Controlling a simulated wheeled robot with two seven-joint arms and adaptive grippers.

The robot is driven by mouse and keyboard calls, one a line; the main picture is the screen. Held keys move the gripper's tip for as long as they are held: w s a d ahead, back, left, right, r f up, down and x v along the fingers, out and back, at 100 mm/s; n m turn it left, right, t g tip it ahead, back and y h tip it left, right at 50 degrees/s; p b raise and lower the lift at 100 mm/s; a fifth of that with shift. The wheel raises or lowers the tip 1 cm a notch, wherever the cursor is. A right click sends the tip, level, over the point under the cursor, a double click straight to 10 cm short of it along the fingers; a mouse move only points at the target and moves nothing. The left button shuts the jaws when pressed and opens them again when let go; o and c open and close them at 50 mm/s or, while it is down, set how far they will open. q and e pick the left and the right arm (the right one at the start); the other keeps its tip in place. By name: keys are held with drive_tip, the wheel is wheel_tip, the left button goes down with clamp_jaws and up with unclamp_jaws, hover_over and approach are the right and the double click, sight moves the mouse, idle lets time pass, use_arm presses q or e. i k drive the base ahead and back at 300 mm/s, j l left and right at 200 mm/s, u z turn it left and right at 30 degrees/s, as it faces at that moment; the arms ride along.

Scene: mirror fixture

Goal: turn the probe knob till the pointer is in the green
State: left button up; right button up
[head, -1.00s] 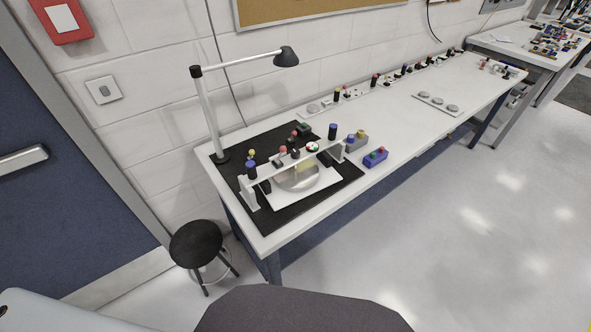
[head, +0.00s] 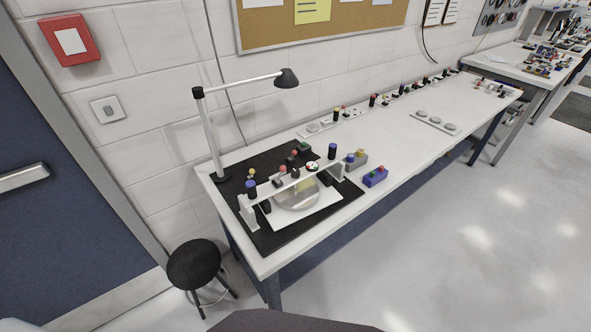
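The mirror fixture (head: 244,207) stands on a black mat (head: 275,238) at the near end of the long white bench. It has a white bridge over a round mirror disc (head: 297,196) on a white plate. Several knobs with coloured tops sit along and behind the bridge, including a blue-topped one (head: 251,188) at its left end and a dark blue one (head: 332,151) near its right end. A small round dial (head: 312,167) with red and green sits on the bridge. Its pointer is too small to read. I cannot tell which knob is the probe knob. Neither gripper is in view.
A desk lamp (head: 207,130) stands at the bench's back left corner. A blue box (head: 375,177) and a grey box (head: 358,160) stand right of the mat. A black stool (head: 194,264) is at the bench's left end. The floor right of the bench (head: 450,250) is clear.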

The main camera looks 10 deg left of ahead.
sight(294, 172)
drive_tip(key=j+z, duration=0.3)
drive_tip(key=k+j+z, duration=0.1)
drive_tip(key=j+z, duration=0.2)
drive_tip(key=j, duration=0.15)
drive_tip(key=k+j+z, duration=0.15)
drive_tip(key=j+z, duration=0.15)
drive_tip(key=k+j+z, duration=0.15)
drive_tip(key=j+z, duration=0.2)
drive_tip(key=j, duration=0.1)
